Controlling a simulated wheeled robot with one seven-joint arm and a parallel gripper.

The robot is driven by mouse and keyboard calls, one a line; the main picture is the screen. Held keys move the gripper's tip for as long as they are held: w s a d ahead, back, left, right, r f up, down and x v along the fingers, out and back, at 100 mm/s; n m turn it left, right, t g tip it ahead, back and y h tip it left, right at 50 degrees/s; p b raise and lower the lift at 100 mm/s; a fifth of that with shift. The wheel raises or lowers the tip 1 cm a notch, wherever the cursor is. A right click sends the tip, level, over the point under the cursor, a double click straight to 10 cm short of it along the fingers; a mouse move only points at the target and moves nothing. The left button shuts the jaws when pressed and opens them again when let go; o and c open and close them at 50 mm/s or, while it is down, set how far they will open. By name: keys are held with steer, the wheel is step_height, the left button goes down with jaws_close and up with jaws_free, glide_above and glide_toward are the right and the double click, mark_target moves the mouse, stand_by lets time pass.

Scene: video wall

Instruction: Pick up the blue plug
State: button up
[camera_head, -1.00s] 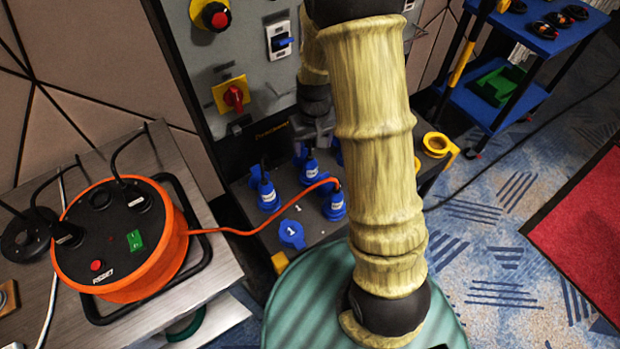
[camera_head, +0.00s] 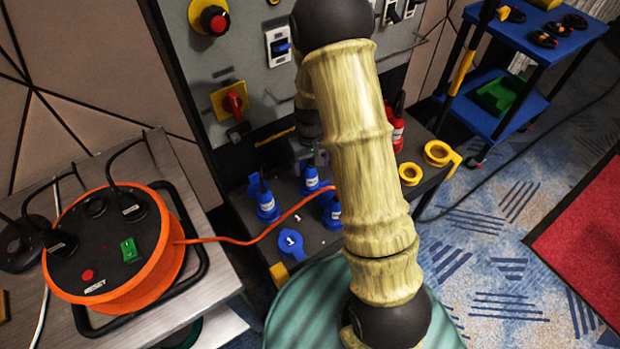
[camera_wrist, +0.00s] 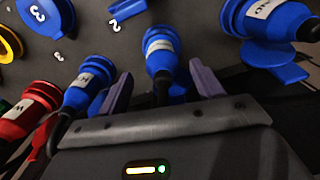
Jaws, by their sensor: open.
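Several blue plugs stand in sockets on the dark sloped panel. In the wrist view, one blue plug (camera_wrist: 160,48) with a white label lies in the gap between the fingers of my gripper (camera_wrist: 160,85). The fingers are apart on either side of it; I cannot tell whether either touches it. Another blue plug (camera_wrist: 88,82) sits just outside the left finger, and a third (camera_wrist: 270,20) is to the right. In the head view, my gripper (camera_head: 306,160) is just above the middle rear blue plug (camera_head: 311,180), partly behind my arm. Another blue plug (camera_head: 266,207) stands left of it.
An orange cable runs from the cable reel (camera_head: 115,245) to a blue plug (camera_head: 332,214) beside my arm. A red plug (camera_wrist: 25,115) is at the left in the wrist view. Yellow rings (camera_head: 438,153) lie at the panel's right. A switch board (camera_head: 250,70) rises behind.

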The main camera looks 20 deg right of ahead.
steer(key=shift+a+f, duration=0.2)
steer(key=shift+f, duration=2.4)
steer(key=shift+s, duration=0.15)
steer(key=c, duration=1.2)
